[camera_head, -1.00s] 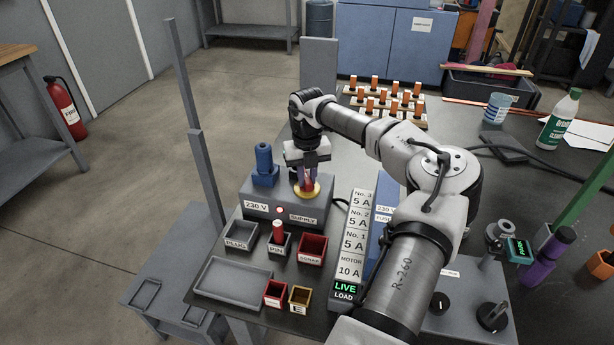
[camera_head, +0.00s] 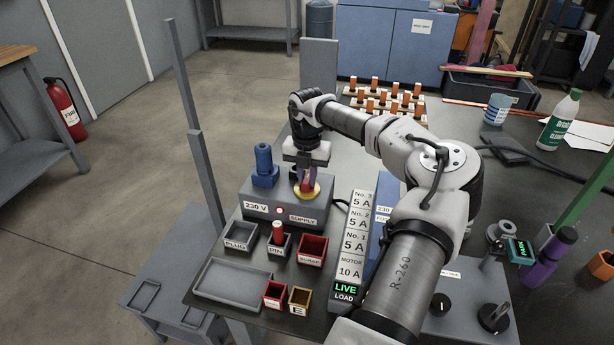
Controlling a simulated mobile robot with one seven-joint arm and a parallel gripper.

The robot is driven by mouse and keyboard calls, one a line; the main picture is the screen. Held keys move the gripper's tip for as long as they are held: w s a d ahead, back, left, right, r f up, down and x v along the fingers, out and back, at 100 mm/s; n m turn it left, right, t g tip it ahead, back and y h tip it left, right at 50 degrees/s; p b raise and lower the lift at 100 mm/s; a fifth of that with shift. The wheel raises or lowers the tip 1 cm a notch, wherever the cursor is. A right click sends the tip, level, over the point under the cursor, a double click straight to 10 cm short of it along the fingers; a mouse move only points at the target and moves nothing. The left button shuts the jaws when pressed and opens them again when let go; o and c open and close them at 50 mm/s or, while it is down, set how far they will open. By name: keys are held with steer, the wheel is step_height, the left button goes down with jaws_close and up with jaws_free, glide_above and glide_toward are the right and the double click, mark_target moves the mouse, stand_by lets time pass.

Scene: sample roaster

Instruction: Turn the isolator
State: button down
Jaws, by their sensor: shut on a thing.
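The isolator is a red handle (camera_head: 306,182) on a yellow round base (camera_head: 306,192), on top of the grey supply box (camera_head: 285,214) labelled 230 V SUPPLY. My gripper (camera_head: 306,176) points down from above and is shut on the red handle. The fingers hide part of the handle, so its exact angle is hard to read. The display (camera_head: 345,288) on the fuse strip reads LIVE in green, above LOAD.
A blue plug-like part (camera_head: 264,165) stands left of the isolator on the box. Small bins, including a red scrap bin (camera_head: 312,249), and a grey tray (camera_head: 233,283) lie in front. A rack of orange-topped pieces (camera_head: 390,102) stands behind. A bottle (camera_head: 558,122) is at the right.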

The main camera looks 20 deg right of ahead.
mark_target(307, 178)
steer(key=c, duration=1.3)
jaws_free()
step_height(307, 178, up, 14)
steer(key=shift+f+b, duration=0.1)
steer(key=shift+b, duration=0.5)
